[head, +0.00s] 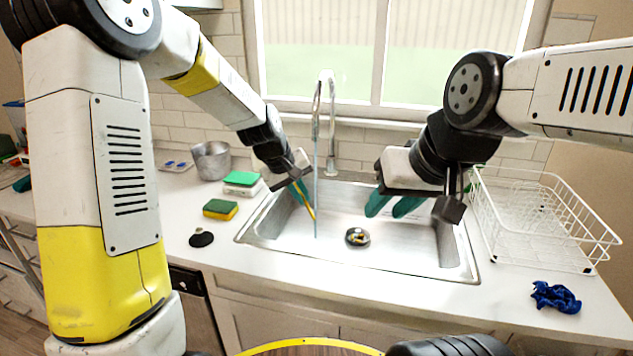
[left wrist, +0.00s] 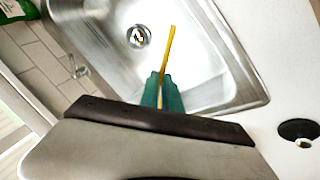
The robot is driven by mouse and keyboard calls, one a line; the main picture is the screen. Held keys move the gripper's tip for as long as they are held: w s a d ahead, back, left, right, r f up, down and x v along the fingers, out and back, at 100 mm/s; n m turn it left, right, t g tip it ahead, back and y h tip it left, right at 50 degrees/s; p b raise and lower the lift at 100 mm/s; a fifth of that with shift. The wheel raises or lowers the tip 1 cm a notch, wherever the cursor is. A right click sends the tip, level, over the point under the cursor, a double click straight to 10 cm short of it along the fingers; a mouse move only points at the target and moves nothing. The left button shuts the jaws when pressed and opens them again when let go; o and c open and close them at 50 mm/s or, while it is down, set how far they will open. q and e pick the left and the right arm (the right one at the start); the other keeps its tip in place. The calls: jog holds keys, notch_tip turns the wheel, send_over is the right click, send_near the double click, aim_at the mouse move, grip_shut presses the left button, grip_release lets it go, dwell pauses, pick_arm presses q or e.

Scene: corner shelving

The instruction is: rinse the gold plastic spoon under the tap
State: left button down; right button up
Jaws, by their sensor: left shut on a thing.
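The gold plastic spoon (head: 309,208) hangs tilted over the sink, its free end pointing down. My left gripper (head: 300,191) is shut on it with green fingers; the spoon also sticks out past the fingers in the left wrist view (left wrist: 169,52). The tap (head: 325,105) stands behind the sink, and a thin stream of water (head: 316,190) falls from it. The spoon's lower end overlaps the stream in the head view; I cannot tell whether they touch. My right gripper (head: 393,207) is open and empty over the sink's right part, its green fingers apart.
The steel sink (head: 290,241) has a drain (head: 357,237) in its floor. A white wire rack (head: 540,225) stands to its right, near a crumpled blue cloth (head: 555,296). On the left are sponges (head: 220,209), a pot (head: 211,160) and a black stopper (head: 201,239).

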pick_arm(q)
jog(key=shift+s+a+r, duration=1.35)
jog(key=shift+s+r, duration=0.15)
jog(key=shift+r, duration=0.1)
